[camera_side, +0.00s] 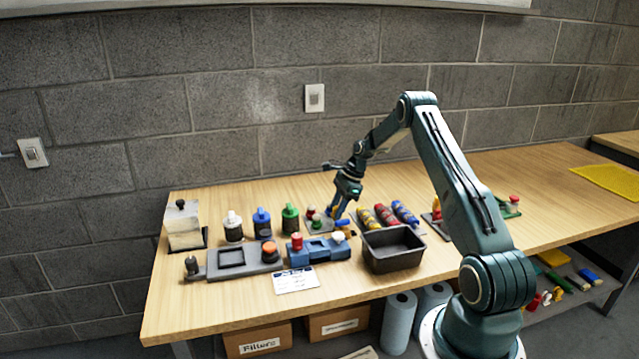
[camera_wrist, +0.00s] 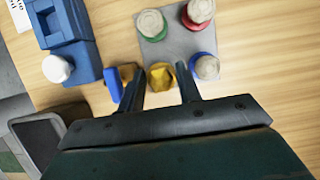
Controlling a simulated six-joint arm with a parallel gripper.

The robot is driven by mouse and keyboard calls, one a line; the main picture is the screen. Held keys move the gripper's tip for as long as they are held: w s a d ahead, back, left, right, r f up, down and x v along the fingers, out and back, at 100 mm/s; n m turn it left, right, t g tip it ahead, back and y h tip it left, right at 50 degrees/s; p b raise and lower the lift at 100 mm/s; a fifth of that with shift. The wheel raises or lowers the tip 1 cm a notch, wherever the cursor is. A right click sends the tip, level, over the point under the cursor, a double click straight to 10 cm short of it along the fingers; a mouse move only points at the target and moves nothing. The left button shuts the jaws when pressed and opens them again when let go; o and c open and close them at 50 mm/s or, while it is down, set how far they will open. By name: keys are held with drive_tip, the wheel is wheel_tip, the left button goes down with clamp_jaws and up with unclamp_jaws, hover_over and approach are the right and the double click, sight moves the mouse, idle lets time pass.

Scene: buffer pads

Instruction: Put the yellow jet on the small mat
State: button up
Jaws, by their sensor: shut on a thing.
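My gripper (camera_wrist: 160,88) has its two dark fingers on either side of the yellow jet (camera_wrist: 160,76) and is shut on it. The small mat (camera_wrist: 176,46) is a grey square in the wrist view. Green (camera_wrist: 151,24), red (camera_wrist: 198,12) and blue (camera_wrist: 205,66) jets with pale round tops stand on it. The yellow jet is at the mat's near-left corner; I cannot tell whether it touches the mat. In the side view my gripper (camera_side: 342,205) is low beside the mat, and the yellow jet is mostly hidden.
A blue fixture (camera_side: 320,250) with a white knob and a dark bin (camera_side: 396,251) stand in front. A small blue piece (camera_wrist: 115,84) is just left of my fingers. Several coloured rolls lie to the right, and bottles (camera_side: 262,226) stand to the left.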

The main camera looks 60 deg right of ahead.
drive_tip(key=shift+f, duration=1.05)
idle(0.9)
drive_tip(key=o, duration=1.1)
drive_tip(key=shift+c, duration=0.2)
drive_tip(key=v, duration=1.4)
drive_tip(key=shift+w, duration=0.1)
